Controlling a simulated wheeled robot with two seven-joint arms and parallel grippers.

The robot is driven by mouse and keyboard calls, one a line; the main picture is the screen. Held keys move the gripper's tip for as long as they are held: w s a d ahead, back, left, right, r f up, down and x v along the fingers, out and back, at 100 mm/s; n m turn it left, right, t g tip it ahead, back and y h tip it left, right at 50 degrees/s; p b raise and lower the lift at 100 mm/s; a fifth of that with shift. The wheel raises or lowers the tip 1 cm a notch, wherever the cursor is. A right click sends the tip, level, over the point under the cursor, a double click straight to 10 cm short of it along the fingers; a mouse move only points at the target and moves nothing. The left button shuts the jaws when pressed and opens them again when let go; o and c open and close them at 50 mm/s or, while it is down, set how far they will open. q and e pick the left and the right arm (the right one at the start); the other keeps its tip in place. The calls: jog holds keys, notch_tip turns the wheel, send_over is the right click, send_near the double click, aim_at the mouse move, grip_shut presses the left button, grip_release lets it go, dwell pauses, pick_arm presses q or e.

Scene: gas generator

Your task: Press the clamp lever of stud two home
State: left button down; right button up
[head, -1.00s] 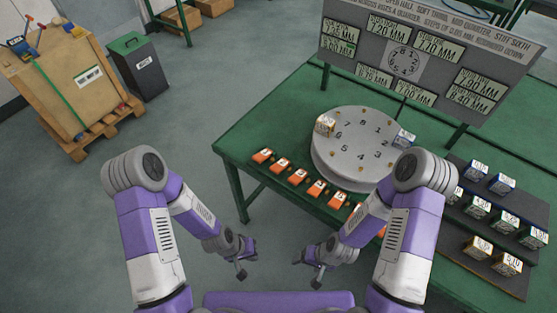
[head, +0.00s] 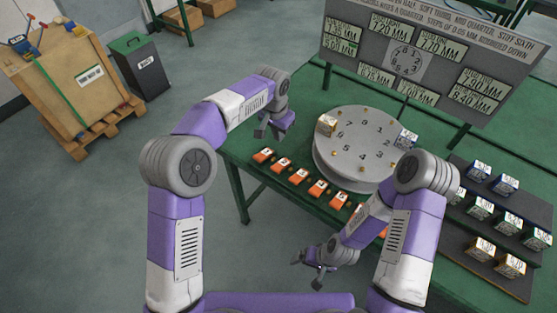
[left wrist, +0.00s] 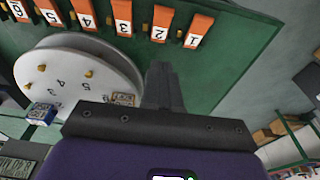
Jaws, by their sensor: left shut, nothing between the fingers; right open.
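A row of orange clamp levers with numbered white labels lies along the table's front edge. The lever labelled 2 (head: 280,165) is second from the left; it also shows in the left wrist view (left wrist: 162,22), between levers 1 (left wrist: 199,30) and 3 (left wrist: 122,17). I cannot tell how far it is pressed. My left gripper (head: 266,132) is shut and empty, above the table's left edge, behind the levers; its fingers (left wrist: 162,85) show in the left wrist view, apart from the levers. My right gripper (head: 310,272) is open and empty, in front of the table.
A grey round plate (head: 355,150) with numbers and brass studs stands behind the levers, carrying a box (head: 326,125) at its left rim and another (head: 405,138) at its right. Several boxes stand on dark steps at right. A sign board (head: 405,60) rises behind.

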pick_arm(q)
jog(key=b, duration=0.2)
send_over(280, 166)
jog(key=f, duration=0.9)
jog(key=shift+w+d+f, duration=0.1)
jog(key=shift+w+f, duration=0.2)
jog(key=shift+f, duration=0.05)
jog(key=f, duration=0.3)
jog(key=shift+s+a+f+b, duration=0.15)
jog(key=shift+s+a+b, duration=0.15)
jog(key=shift+s, duration=0.1)
jog(key=shift+s+f, duration=0.15)
jog(key=shift+f, duration=0.25)
